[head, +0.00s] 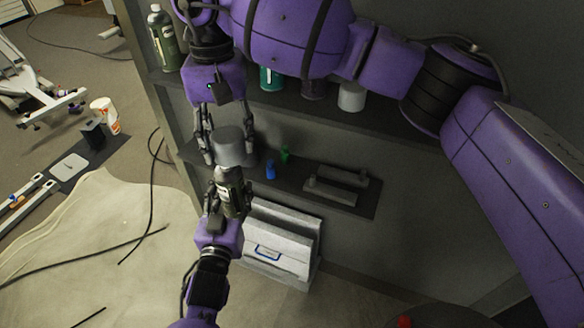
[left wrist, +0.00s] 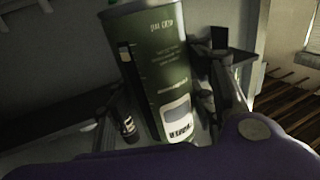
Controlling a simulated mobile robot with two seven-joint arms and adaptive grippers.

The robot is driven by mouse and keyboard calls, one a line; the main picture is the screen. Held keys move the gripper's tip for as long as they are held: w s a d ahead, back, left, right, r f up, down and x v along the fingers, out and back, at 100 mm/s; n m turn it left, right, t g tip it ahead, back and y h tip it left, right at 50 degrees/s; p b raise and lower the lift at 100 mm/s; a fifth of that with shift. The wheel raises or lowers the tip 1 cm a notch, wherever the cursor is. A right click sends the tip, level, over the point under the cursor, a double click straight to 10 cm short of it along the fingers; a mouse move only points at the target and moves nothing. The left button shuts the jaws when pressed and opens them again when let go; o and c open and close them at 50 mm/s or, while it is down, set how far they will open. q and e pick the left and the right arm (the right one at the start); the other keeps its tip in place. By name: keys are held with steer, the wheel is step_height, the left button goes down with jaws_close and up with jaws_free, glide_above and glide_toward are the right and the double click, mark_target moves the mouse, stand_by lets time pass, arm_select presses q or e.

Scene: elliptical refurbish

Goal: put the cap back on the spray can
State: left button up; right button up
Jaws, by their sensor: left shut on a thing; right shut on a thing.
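The spray can (head: 234,182) is green with a printed label and is held by my left gripper (head: 230,196), whose arm rises from the bottom of the head view. In the left wrist view the can (left wrist: 160,72) fills the middle, between the fingers. My right gripper (head: 217,145) reaches down from above, shut on the grey cap (head: 231,146). The cap appears directly above the can's top end in the head view.
A shelf holds a dark green bottle (head: 164,40), a teal can (head: 270,78) and a pale can (head: 351,97). The lower shelf has a small blue bottle (head: 270,170), a green one (head: 285,154) and grey bars (head: 336,190). A white box (head: 276,246) stands below.

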steer(key=w+a, duration=0.1)
steer(key=m, duration=0.1)
steer(key=w+a, duration=0.1)
steer(key=shift+w+a+f+m, duration=0.25)
steer(key=shift+w+a+m, duration=0.05)
steer(key=shift+w+a, duration=0.05)
steer(key=shift+d+t, duration=0.1)
steer(key=shift+t, duration=0.3)
steer(key=shift+f, duration=0.1)
steer(key=shift+f, duration=2.95)
steer(key=shift+f, duration=0.75)
steer(key=o, duration=0.8)
steer(key=shift+o, duration=0.2)
